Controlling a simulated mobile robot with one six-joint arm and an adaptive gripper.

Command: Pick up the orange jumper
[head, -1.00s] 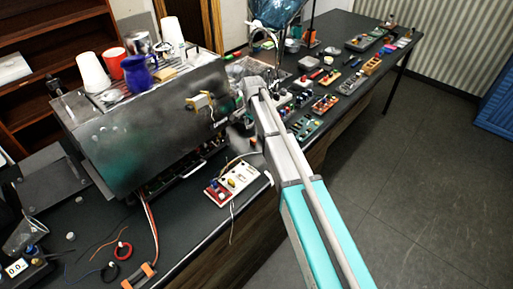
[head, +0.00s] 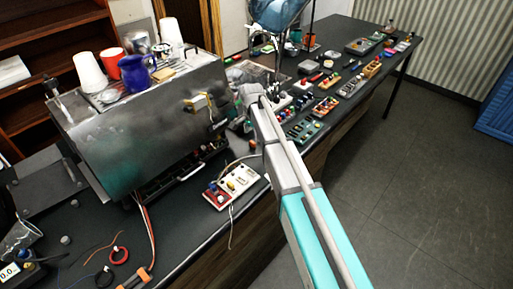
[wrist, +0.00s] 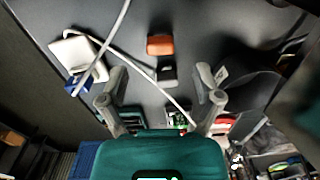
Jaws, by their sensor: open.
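I cannot tell for sure that the orange block is the jumper. In the head view an orange piece (head: 134,279) lies at the bottom edge near red and white wires. My gripper (wrist: 161,76) is open, its two fingers apart with nothing seen gripped. In the head view my arm mostly hides the gripper.
A large brewer (head: 150,120) with cups on top stands at left. A red and white board (head: 232,186) lies at the counter's front edge. Several small boards crowd the counter further back. A pale wire (wrist: 135,58) crosses the wrist view. The floor (head: 410,180) at right is clear.

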